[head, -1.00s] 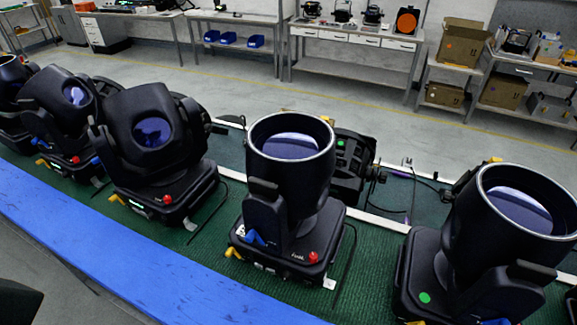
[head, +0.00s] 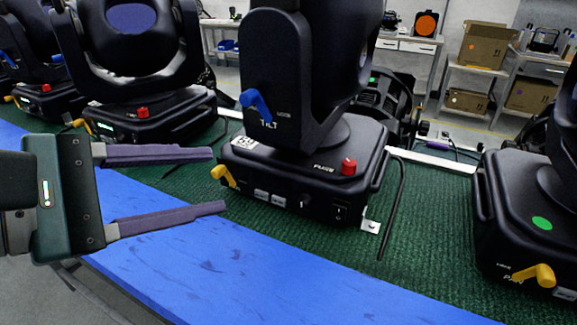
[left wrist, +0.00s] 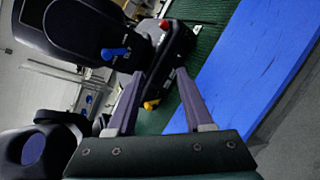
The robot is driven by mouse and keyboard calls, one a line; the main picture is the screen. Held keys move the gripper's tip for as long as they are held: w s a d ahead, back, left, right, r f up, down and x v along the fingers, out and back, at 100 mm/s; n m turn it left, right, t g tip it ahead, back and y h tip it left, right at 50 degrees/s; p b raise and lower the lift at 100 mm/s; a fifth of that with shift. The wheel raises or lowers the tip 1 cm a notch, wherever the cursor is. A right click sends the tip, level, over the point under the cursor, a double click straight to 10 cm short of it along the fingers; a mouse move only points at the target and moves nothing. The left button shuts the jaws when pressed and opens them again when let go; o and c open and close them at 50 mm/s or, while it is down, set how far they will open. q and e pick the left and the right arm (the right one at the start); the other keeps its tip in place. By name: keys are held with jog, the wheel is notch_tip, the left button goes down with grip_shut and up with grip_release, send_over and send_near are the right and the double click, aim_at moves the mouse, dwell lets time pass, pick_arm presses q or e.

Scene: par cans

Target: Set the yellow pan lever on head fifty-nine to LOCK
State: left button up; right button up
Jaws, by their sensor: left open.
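A black moving head (head: 300,150) stands in the middle of the head view on green matting. Its yellow pan lever (head: 223,175) sticks out at the base's front left corner. A blue tilt lever (head: 257,104) is above it, and a red knob (head: 348,166) is on the base. I cannot read a number fifty-nine on any head. My left gripper (head: 218,180) is open and empty, fingers pointing at this yellow lever, tips very near it. In the left wrist view the yellow lever (left wrist: 152,104) appears between the fingers; contact cannot be told.
Another head (head: 530,200) with a yellow lever (head: 536,274) stands at the right. More heads (head: 150,115) stand at the left. A blue edge strip (head: 240,270) runs along the front. A black cable (head: 395,205) lies beside the middle base.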

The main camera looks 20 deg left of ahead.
aim_at(215, 176)
pick_arm(q)
jog(key=a+f+n+t+b, duration=0.1)
jog(key=f+n+b, duration=0.2)
jog(key=w+a+f+n+t+y+b, duration=0.1)
jog(key=a+f+n+b, duration=0.1)
jog(key=f+n+b, duration=0.1)
jog(key=w+a+f+n+t+b, duration=0.1)
jog(key=a+f+n+b, duration=0.1)
jog(key=f+n+b, duration=0.1)
jog(key=shift+a+t+y+b, duration=0.15)
jog(key=shift+t+y+b, duration=0.15)
jog(key=shift+b, duration=0.25)
jog(key=a+f+n+b, duration=0.1)
jog(key=n, duration=0.1)
jog(key=a+n+t+y+b, duration=0.1)
jog(key=n+b, duration=0.1)
jog(key=a+f+n+y+b, duration=0.1)
jog(key=n, duration=0.1)
jog(key=shift+w+a+f+t+b, duration=0.2)
jog(key=shift+a+f+t+b, duration=0.15)
jog(key=shift+a+t, duration=0.05)
jog(key=shift+a+n, duration=0.2)
jog(key=shift+n, duration=0.1)
jog(key=shift+w+r, duration=0.1)
jog(key=shift+w, duration=0.15)
jog(key=w, duration=0.9)
jog(key=shift+w+d, duration=0.2)
jog(key=shift+d, duration=0.15)
pick_arm(e)
notch_tip(215, 176, down, 18)
